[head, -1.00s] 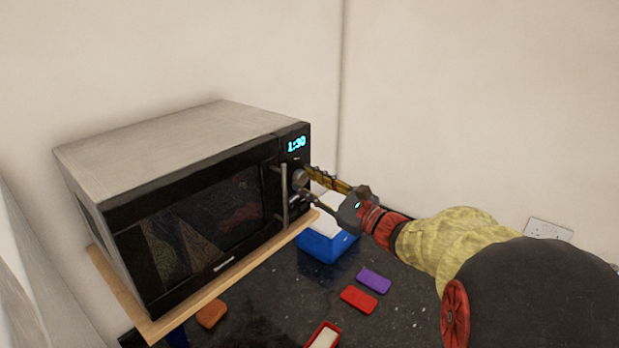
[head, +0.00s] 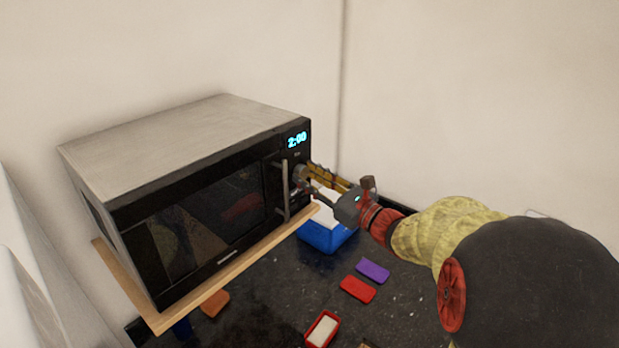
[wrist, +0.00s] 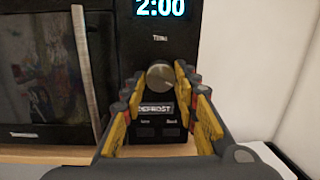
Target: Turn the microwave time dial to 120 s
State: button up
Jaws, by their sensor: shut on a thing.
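The microwave (head: 190,148) has a steel top and a black front, and its door is closed. Its display (head: 297,139) reads 2:00, and the same digits show on the display in the wrist view (wrist: 160,7). The round grey time dial (wrist: 160,76) sits below the display and the small TIME label. My gripper (wrist: 158,80) is shut on the time dial, with a yellow finger on each side of it. In the head view my gripper (head: 306,174) reaches the control panel from the right, and its fingers partly hide the dial.
The vertical door handle (head: 285,190) stands just left of the dial. The microwave rests on a wooden board (head: 235,273). A blue-and-white box (head: 325,237) is below my gripper. Red (head: 358,289) and purple (head: 373,270) blocks lie on the dark counter.

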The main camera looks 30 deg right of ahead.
jog(key=shift+f, duration=0.15)
jog(key=o, duration=1.1)
jog(key=v, duration=1.2)
jog(key=shift+d, duration=0.1)
jog(key=shift+w, duration=0.1)
